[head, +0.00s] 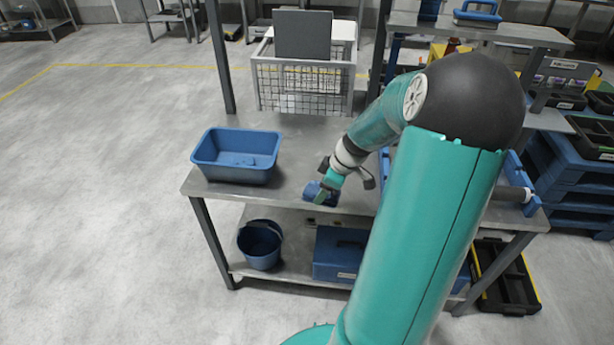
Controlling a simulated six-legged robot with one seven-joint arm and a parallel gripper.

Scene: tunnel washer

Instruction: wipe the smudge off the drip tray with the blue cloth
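My gripper (327,188) is low over the front middle of the grey metal bench. A small dark blue thing (313,190), perhaps the blue cloth, is right at its fingertips. I cannot tell whether the fingers grip it or only touch it. A blue tray-like thing (516,177) at the bench's right end is mostly hidden behind my arm; it may be the drip tray. No smudge can be made out.
A blue tub (237,155) with something blue inside stands on the bench's (285,190) left end. A blue bucket (261,245) and a blue box (338,254) are on the lower shelf. A wire basket (303,85) stands behind. The floor at left is clear.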

